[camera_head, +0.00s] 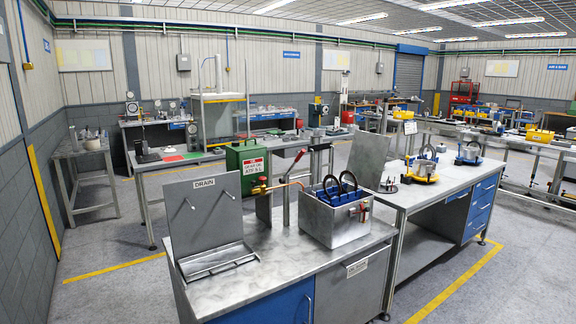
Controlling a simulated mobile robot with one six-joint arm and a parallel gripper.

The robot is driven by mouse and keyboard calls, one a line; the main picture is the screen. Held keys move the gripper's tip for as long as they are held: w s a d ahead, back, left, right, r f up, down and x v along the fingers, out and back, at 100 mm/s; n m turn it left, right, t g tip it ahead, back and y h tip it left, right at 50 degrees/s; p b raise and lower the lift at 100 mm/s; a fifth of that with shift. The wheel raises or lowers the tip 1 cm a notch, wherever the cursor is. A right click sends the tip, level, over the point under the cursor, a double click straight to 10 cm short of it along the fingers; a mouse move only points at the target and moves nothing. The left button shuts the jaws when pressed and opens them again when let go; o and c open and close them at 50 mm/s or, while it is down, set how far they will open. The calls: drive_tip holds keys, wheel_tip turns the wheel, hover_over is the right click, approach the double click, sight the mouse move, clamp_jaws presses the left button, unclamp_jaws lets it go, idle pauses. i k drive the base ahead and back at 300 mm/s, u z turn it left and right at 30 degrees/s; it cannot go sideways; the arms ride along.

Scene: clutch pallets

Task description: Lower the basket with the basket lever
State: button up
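A blue basket (335,192) sits at the open top of a metal box (325,224) on the steel bench, with dark rings standing upright in it. Its upper part shows above the box rim; the box walls hide the rest. A thin lever with a red end (297,159) slants up to the right from a post (286,190) behind the box. A small red part (364,211) is on the right side of the box. I cannot tell for certain which of these is the basket lever. My gripper is not in view.
The bench (262,270) has a drain tray (219,262) with an upright plate marked DRAIN (205,205) at left. A second table (452,180) carrying assemblies adjoins at right. Floor is clear at left.

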sight(282, 180)
drive_tip(key=u, duration=0.25)
drive_tip(key=i, duration=1.5)
drive_tip(key=z, duration=0.25)
